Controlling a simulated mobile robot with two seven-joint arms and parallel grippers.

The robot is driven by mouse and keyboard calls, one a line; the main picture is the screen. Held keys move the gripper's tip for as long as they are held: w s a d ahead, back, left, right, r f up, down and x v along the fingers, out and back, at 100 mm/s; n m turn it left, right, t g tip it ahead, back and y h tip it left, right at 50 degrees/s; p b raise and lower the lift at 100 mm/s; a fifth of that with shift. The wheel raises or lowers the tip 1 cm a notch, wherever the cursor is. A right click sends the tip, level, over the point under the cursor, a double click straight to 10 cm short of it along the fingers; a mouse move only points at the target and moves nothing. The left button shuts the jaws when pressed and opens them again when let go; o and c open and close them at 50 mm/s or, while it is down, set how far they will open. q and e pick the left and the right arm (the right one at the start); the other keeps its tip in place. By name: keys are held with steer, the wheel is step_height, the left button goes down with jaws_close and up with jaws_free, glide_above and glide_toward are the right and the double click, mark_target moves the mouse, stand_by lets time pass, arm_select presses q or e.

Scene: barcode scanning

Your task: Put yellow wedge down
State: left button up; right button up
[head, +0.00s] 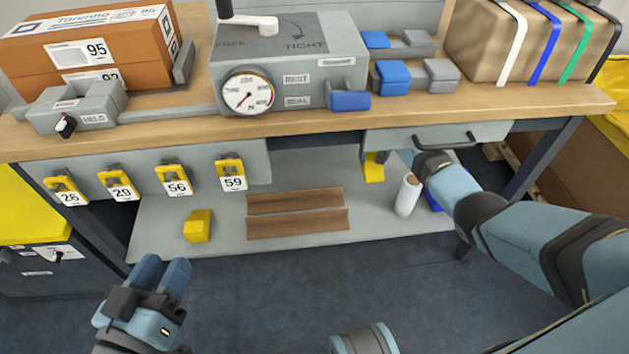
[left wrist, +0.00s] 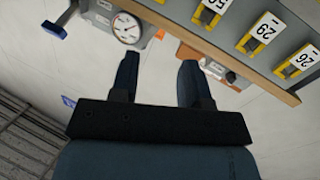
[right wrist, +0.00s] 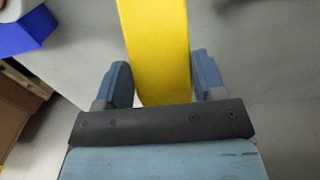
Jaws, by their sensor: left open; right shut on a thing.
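A yellow wedge (head: 373,170) is in my right gripper (head: 392,160), under the drawer front and above the lower shelf. In the right wrist view the wedge (right wrist: 155,45) stands between the two blue fingers and runs up out of the frame; its far end is cut off there. Whether it touches the shelf is not clear. A second yellow wedge (head: 198,226) lies on the lower shelf to the left. My left gripper (head: 165,272) is open and empty in front of the bench, at the lower left of the head view.
Two brown angled strips (head: 297,220) lie mid-shelf. A white roll (head: 408,194) stands right of the held wedge, with a blue object (head: 434,201) beside it. The drawer with a dark handle (head: 443,142) hangs overhead. Shelf (head: 350,240) is bare between strips and roll.

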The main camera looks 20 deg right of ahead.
mark_target(373, 158)
steer(key=shift+f, duration=0.35)
step_height(373, 158, down, 3)
steer(key=shift+b, duration=1.2)
step_height(373, 158, down, 2)
steer(key=shift+f+b, duration=0.25)
steer(key=shift+b, duration=0.45)
step_height(373, 158, down, 4)
steer(key=shift+r+b, duration=0.1)
steer(key=shift+b, duration=1.15)
steer(key=shift+r, duration=0.1)
steer(key=o, duration=1)
arm_select(q)
steer(key=w+m, duration=0.1)
steer(key=w+a+f+m+t, duration=0.1)
steer(key=m, duration=0.1)
steer(key=shift+w+a+f+h, duration=0.15)
steer(key=shift+w+a+h, duration=0.05)
steer(key=shift+w+h, duration=0.1)
arm_select(e)
steer(key=shift+o, duration=0.2)
